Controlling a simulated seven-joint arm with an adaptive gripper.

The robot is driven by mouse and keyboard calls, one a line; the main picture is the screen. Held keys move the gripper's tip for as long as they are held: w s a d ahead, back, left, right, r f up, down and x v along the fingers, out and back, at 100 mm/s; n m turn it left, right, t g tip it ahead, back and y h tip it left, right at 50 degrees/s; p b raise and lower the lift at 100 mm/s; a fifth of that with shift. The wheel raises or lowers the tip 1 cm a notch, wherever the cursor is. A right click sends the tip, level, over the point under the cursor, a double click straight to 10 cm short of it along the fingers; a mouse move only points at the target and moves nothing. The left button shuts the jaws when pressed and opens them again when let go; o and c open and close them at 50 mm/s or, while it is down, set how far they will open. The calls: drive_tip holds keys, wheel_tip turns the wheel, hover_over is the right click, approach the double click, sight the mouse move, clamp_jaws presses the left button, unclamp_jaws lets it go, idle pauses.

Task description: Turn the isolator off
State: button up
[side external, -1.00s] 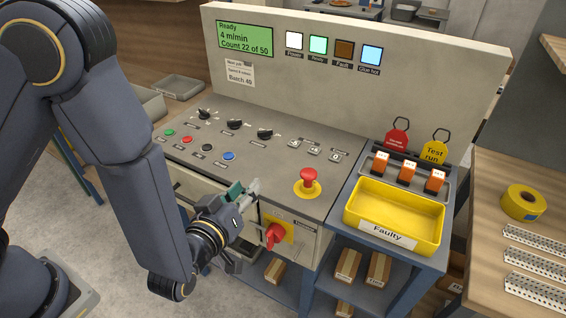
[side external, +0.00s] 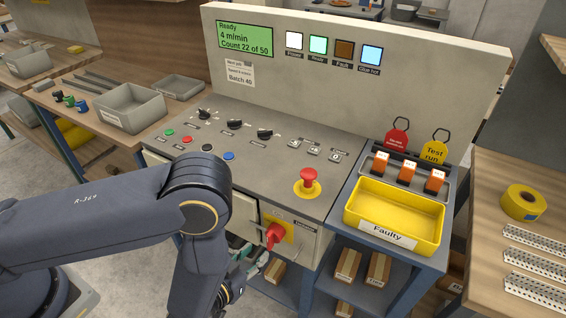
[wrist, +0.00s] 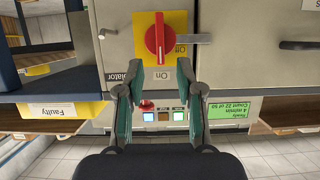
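The isolator is a red rotary handle on a yellow plate on the cabinet front. It shows in the side view (side external: 275,236) and at the top middle of the wrist view (wrist: 160,40). In the side view my gripper (side external: 256,266) is just below and left of the isolator, partly hidden by my arm. Contact with the handle cannot be told.
A red emergency stop button (side external: 308,181) stands on the panel above the isolator. A yellow "Faulty" bin (side external: 395,214) is to the right. A metal latch or bar (wrist: 198,38) lies beside the plate. Boxes (side external: 348,265) sit on the shelf below.

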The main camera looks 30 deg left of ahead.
sight(268, 242)
drive_tip(key=x, duration=0.6)
drive_tip(key=shift+w+f, duration=0.1)
drive_tip(key=shift+c, duration=0.4)
clamp_jaws()
